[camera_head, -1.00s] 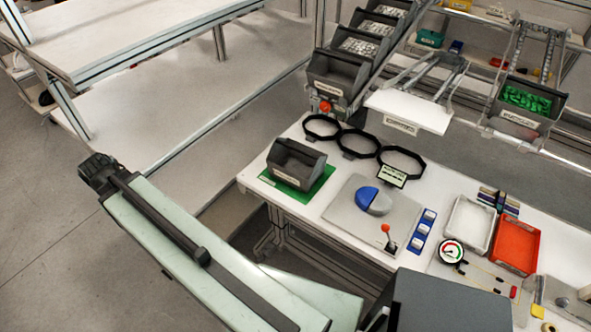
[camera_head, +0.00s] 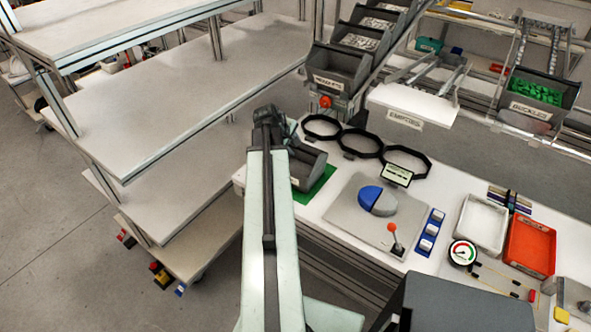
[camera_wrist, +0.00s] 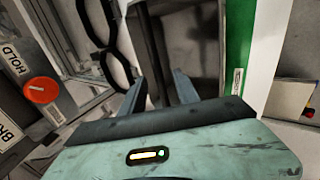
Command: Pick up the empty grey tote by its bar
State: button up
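The empty dark grey tote (camera_head: 312,170) stands on a green mat (camera_head: 323,187) at the left end of the white workbench. My arm and gripper (camera_head: 268,113) cover its left part in the head view. A dark bar-like edge (camera_wrist: 150,50) runs between the tips of my gripper (camera_wrist: 160,83) in the picture. The two fingers are apart and hold nothing. I cannot tell how far the bar is from them.
Black rings (camera_head: 360,143) lie behind the tote. White shelves (camera_head: 190,95) stand at the left.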

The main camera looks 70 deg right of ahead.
jog(key=b+x, duration=0.3)
jog(key=x, duration=0.2)
jog(key=shift+d+b, duration=0.1)
jog(key=shift+b, duration=0.3)
grip_shut()
dwell(1.0)
